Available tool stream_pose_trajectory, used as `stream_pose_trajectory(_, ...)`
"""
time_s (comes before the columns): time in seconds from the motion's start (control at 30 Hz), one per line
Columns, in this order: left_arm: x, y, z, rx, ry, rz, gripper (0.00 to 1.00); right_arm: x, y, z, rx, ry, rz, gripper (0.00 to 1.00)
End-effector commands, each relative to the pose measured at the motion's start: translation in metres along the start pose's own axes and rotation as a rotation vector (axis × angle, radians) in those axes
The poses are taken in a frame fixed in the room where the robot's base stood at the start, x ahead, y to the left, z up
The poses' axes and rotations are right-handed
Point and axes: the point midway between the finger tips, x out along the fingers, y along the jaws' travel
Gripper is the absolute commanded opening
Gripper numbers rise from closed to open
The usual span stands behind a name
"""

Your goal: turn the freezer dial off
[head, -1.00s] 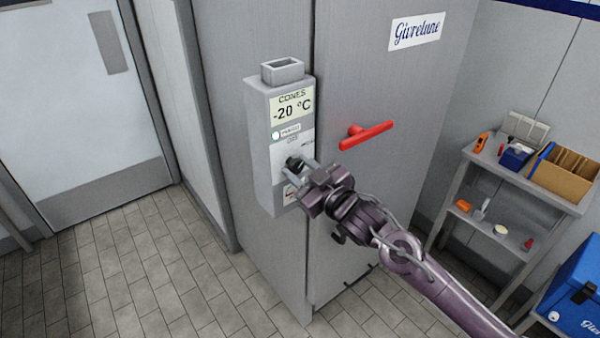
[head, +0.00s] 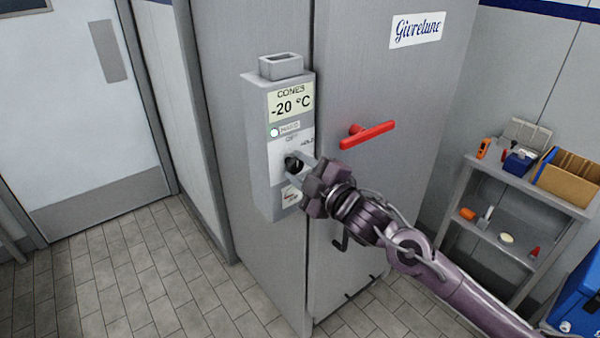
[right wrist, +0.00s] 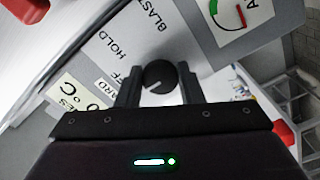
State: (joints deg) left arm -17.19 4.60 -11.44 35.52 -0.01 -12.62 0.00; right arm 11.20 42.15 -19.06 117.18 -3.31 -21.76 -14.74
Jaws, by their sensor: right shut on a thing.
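The freezer dial (right wrist: 158,74) is a round black knob on the white face of the grey control box (head: 262,175). Its pale mark points down and left in the right wrist view, on the side of the partly hidden "OFF" lettering; I cannot tell if it lines up exactly. "HOLD" and "BLAST" are printed around it. My right gripper (head: 298,166) is shut on the dial, one finger on each side, as the right wrist view (right wrist: 159,88) also shows. In the head view the fingers cover part of the dial. My left gripper is out of view.
The box display (head: 291,103) reads -20 °C, with a small lit lamp (head: 274,133) below it. A red door handle (head: 366,134) sticks out right of the box. A shelf (head: 535,190) with small items and a blue cooler (head: 578,305) stand right.

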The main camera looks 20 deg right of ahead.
Motion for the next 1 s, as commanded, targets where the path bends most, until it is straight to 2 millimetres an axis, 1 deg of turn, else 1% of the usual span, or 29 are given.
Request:
stream_pose_trajectory(0.53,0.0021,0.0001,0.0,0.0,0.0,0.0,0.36,-0.0001,-0.0003,0.0001,-0.028,0.0,-0.001,0.11)
stream_pose_trajectory(0.57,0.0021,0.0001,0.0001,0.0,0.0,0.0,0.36,-0.0001,-0.0003,0.0001,-0.028,0.0,-0.001,0.35)
stream_pose_trajectory(0.7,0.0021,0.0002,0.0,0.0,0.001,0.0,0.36,-0.0001,-0.0003,0.0001,-0.028,0.0,-0.001,0.54)
stream_pose_trajectory(0.73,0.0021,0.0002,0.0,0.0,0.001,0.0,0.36,-0.0001,-0.0002,0.0001,-0.028,0.0,-0.001,0.56)
stream_pose_trajectory(1.0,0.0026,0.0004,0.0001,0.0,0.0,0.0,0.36,-0.0011,-0.0004,0.0004,-0.027,0.0,-0.001,0.56)
